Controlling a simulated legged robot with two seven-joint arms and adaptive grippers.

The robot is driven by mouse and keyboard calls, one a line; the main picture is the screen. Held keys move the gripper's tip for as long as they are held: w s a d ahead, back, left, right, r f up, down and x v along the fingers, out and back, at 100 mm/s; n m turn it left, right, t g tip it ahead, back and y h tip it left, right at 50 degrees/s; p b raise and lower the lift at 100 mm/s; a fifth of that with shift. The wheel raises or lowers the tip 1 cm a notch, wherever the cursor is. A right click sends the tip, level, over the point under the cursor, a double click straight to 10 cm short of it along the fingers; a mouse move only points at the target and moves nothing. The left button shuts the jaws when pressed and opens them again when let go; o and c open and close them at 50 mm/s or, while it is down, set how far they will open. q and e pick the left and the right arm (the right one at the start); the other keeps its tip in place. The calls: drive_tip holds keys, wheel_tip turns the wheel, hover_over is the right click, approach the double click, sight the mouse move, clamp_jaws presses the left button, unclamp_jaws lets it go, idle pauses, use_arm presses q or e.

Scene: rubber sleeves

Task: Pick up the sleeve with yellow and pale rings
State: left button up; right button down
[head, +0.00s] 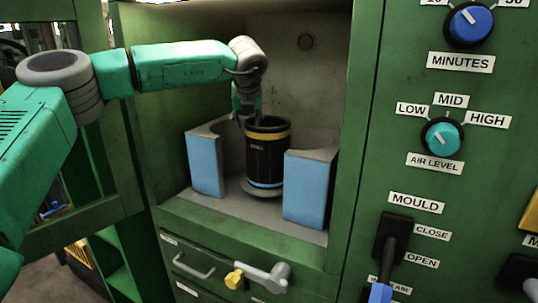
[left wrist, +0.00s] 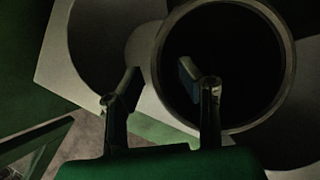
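The sleeve (head: 266,160) is a black upright cylinder with a yellow ring near its top and a pale blue ring near its bottom. It stands on a round grey base between two mould halves, apart from both. My left gripper (head: 246,108) is at the sleeve's top left rim, pointing down. In the left wrist view the sleeve's round open top (left wrist: 288,70) shows, and the gripper (left wrist: 160,88) is open. One finger shows outside the rim, the other over the dark opening. I cannot tell how deep the fingers reach. My right gripper is not in view.
Blue-faced mould halves stand left (head: 207,165) and right (head: 305,190) of the sleeve inside a green cabinet. A lever with a yellow part (head: 262,277) is below. A control panel with knobs (head: 441,137) and a mould lever (head: 392,240) is at right.

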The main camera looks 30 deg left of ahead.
use_arm(q)
drive_tip(key=shift+w+a+f, duration=0.25)
drive_tip(key=shift+a+f, duration=0.2)
drive_tip(key=shift+f, duration=0.15)
drive_tip(key=shift+d, duration=0.1)
clamp_jaws()
drive_tip(key=shift+r, duration=0.2)
